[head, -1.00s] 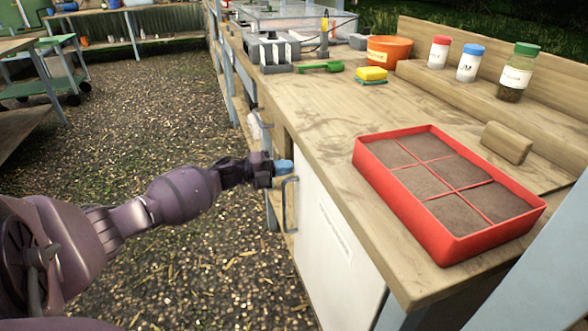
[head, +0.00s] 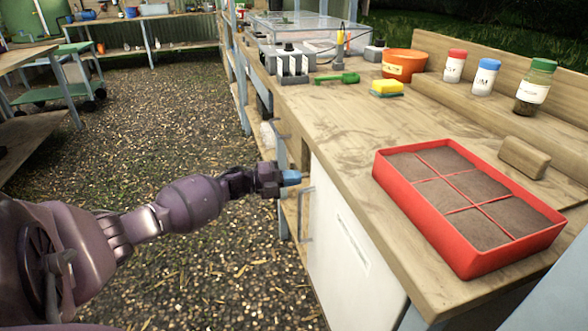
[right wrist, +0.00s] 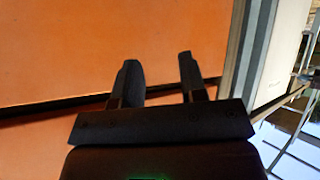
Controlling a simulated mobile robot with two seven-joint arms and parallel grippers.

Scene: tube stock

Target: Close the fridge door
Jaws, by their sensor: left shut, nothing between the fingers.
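My left gripper (head: 291,178), with blue fingertips, is shut and empty just above and left of the handle's top; contact cannot be told. My right gripper (right wrist: 156,80) shows only in the right wrist view, its two dark fingers apart and empty before an orange surface.
On the bench (head: 330,130) stand a red tray of soil (head: 440,257), an orange pot (head: 403,66), a yellow sponge (head: 387,87) and lidded jars. The gravel floor (head: 190,110) left of the bench is clear. A green cart (head: 62,93) stands far left.

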